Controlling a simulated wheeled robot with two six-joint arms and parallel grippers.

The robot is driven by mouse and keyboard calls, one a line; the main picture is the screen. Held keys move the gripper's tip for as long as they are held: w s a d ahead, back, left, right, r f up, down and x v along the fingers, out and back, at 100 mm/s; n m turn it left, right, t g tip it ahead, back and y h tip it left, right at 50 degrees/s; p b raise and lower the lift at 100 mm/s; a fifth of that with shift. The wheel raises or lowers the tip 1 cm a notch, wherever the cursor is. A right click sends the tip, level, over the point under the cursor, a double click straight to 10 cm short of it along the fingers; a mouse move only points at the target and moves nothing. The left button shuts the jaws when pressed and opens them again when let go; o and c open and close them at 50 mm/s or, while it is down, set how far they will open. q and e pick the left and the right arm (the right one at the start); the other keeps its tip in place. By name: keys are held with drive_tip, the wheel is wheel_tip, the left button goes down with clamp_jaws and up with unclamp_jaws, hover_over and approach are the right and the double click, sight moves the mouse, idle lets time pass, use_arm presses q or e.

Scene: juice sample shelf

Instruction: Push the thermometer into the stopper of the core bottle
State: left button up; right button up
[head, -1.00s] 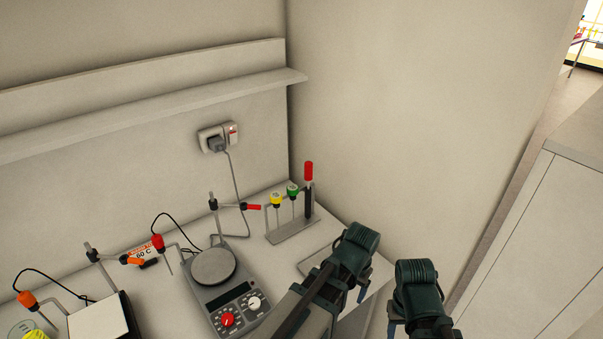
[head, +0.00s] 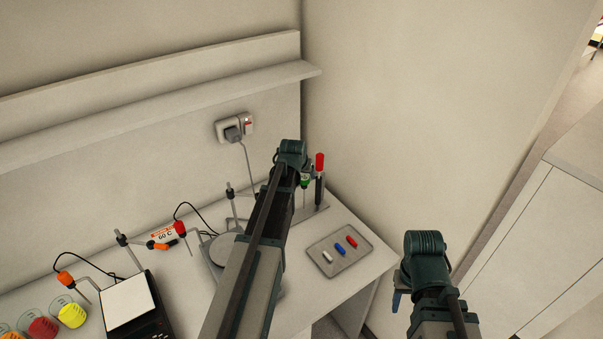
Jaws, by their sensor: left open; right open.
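My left gripper (head: 292,158) is over the small stand at the back of the bench. Its fingers are mostly hidden behind my arm. A green-topped thin piece (head: 305,181) in that stand shows just right of the gripper. I cannot tell whether they touch. A red-topped dark upright piece (head: 320,163) stands right of it. A probe with a red head (head: 180,228) is held on an arm near the hotplate (head: 214,250). I cannot make out a core bottle, or which piece is the thermometer. My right gripper (head: 398,299) is open and empty, off the bench's right front edge.
A grey tray (head: 352,265) with white, blue and red small bars lies at the bench's right. A black device with a white top (head: 128,303) and coloured jars (head: 72,315) are at left. A label reads 60 C (head: 164,234). A shelf (head: 200,92) runs along the wall.

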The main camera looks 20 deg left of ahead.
sight(304, 179)
use_arm(q)
drive_tip(key=b+x, duration=0.7)
drive_tip(key=x, duration=0.2)
drive_tip(key=shift+r, duration=0.1)
clamp_jaws()
idle(0.4)
